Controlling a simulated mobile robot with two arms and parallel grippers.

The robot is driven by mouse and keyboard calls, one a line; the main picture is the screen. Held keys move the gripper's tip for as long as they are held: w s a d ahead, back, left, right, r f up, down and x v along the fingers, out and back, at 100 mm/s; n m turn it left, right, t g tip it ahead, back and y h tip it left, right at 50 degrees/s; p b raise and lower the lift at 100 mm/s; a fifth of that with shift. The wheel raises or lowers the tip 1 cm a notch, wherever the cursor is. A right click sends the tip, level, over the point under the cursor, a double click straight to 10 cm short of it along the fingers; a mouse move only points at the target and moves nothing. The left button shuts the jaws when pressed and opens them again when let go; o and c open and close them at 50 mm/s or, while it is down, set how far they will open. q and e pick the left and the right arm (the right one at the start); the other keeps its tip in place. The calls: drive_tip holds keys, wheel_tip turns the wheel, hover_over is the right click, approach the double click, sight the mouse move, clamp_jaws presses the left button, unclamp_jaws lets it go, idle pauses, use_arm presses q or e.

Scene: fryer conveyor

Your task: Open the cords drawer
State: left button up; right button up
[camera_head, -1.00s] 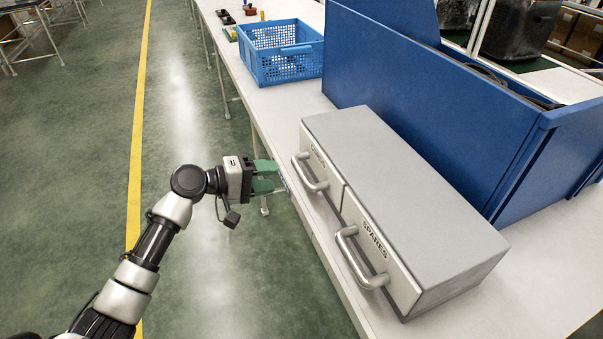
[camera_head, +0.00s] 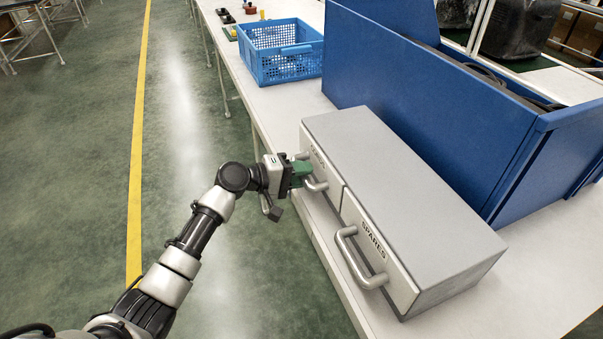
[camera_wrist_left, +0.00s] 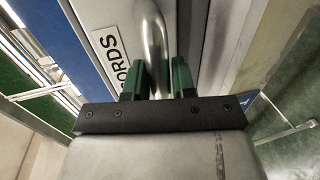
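The cords drawer (camera_head: 325,174) is the far one of two drawers in a grey metal cabinet (camera_head: 400,190) and is closed. Its silver bar handle (camera_head: 316,186) also shows in the left wrist view (camera_wrist_left: 153,35), beside the "CORDS" label (camera_wrist_left: 112,57). My left gripper (camera_head: 303,172) is at this handle. In the left wrist view its green fingers (camera_wrist_left: 160,80) stand on either side of the bar, open, with a gap seen beside the bar. Whether a finger touches it I cannot tell. My right gripper is not in view.
The closed spares drawer (camera_head: 375,255) with its own handle (camera_head: 357,258) is on the near side. A blue basket (camera_head: 282,66) stands farther back on the white table (camera_head: 530,255). A blue bin (camera_head: 430,95) stands behind the cabinet. The floor left of the table is clear.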

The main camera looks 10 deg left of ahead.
use_arm(q)
clamp_jaws()
drive_tip(key=f+v, duration=0.2)
drive_tip(key=v, duration=1)
drive_tip(key=shift+s+a+f, duration=0.25)
drive_tip(key=shift+s+a, duration=0.15)
drive_tip(key=shift+a, duration=0.15)
drive_tip(key=shift+o, duration=0.9)
unclamp_jaws()
drive_tip(key=shift+o, duration=1.2)
drive_tip(key=b+v, duration=0.2)
drive_tip(key=v, duration=0.8)
drive_tip(key=shift+s+a+r, duration=0.15)
drive_tip(key=shift+s+a, duration=0.05)
drive_tip(key=shift+a, duration=0.1)
